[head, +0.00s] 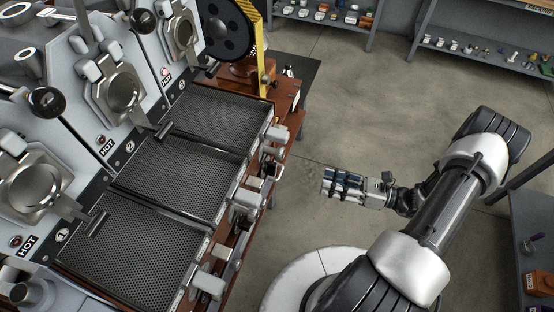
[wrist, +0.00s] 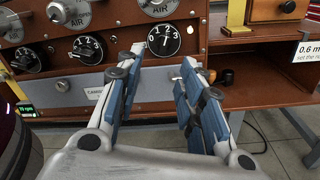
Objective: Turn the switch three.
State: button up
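The sample roaster's brown front panel holds a row of round black dials with white marks in the wrist view. The rightmost dial (wrist: 164,40), which looks to be the third switch, shows ahead between my fingers; the middle dial (wrist: 86,50) and left dial (wrist: 29,59) are to its left. My gripper (wrist: 162,64) is open and empty, its blue-padded fingers apart, and no contact with the dial shows. In the head view my gripper (head: 342,186) hangs over the floor, right of the roaster and clear of its front. The dial faces are hidden there.
Three perforated trays (head: 167,178) lie before the numbered roasting units. Handles and knobs (head: 248,198) stick out along the front edge. AIR knobs (wrist: 70,12) sit above the dials. A wooden shelf (wrist: 262,92) is at right. The floor (head: 350,110) around my gripper is clear.

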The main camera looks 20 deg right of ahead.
aim_at(276, 166)
jog(key=shift+m+t, duration=0.5)
jog(key=x, duration=0.5)
jog(key=f+b+x, duration=0.1)
jog(key=x, duration=0.5)
jog(key=b+x, duration=0.1)
jog(key=x, duration=0.5)
jog(key=shift+w+d+f, duration=0.1)
jog(key=shift+w+f, duration=0.1)
jog(key=shift+f, duration=0.05)
grip_shut()
